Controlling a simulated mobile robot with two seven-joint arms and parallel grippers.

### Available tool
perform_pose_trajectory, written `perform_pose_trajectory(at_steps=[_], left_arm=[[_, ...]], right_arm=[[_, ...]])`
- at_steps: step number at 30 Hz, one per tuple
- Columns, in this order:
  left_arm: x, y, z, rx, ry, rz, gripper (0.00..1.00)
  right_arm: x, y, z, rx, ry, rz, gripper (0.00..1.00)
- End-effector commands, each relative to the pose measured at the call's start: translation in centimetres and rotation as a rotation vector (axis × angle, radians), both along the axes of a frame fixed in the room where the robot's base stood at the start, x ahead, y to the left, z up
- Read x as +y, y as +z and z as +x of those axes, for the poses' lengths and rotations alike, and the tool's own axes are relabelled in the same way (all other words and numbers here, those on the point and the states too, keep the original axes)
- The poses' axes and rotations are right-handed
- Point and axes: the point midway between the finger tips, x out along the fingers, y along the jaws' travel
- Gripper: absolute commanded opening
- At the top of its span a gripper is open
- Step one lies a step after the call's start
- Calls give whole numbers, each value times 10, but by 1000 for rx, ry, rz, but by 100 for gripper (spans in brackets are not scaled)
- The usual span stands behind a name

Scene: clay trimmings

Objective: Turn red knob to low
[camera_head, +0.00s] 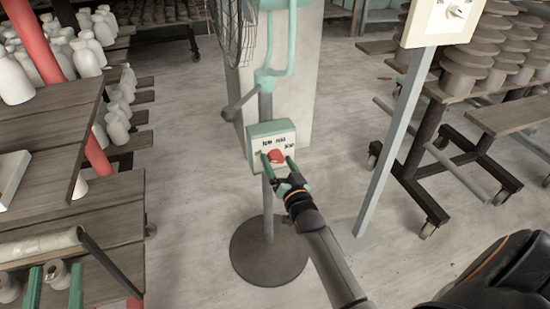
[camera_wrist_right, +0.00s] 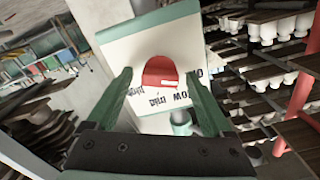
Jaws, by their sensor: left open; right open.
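The red knob (camera_head: 276,156) is on the front of a pale control box (camera_head: 258,131) with a green edge, on the fan's stand. In the right wrist view, the knob (camera_wrist_right: 160,74) shows upside down with a white mark toward its right side. The words low, mid and high are printed around it; a further label at the right is partly hidden. My right gripper (camera_head: 276,162) is open, its green fingers on either side of the knob; contact cannot be told. My left gripper (camera_head: 55,284) is open at the lower left, over the shelf area.
The fan stand's round base (camera_head: 268,252) is on the floor. A grey post with a white dial panel (camera_head: 440,22) stands to the right. Shelves with white bottles (camera_head: 14,80) are at the left; a cart with stacked clay discs (camera_head: 470,62) is at the right.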

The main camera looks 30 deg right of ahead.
Motion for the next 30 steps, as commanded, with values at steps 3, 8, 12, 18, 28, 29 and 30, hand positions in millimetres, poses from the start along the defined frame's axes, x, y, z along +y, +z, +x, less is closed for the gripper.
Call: perform_pose_trajectory(at_steps=[3,8,12,18,28,29,30], left_arm=[[0,2,0,-7,-1,0,50],[0,2,0,-7,-1,0,50],[0,2,0,-7,-1,0,50],[0,2,0,-7,-1,0,50],[0,2,0,-7,-1,0,50],[0,2,0,-7,-1,0,50],[0,2,0,-7,-1,0,50]], right_arm=[[0,0,0,0,-1,0,85],[0,0,0,1,-1,0,85],[0,0,0,1,-1,0,74],[0,0,0,1,0,0,51],[0,0,0,0,0,0,14],[0,0,0,0,0,0,11],[0,0,0,0,0,0,6]])
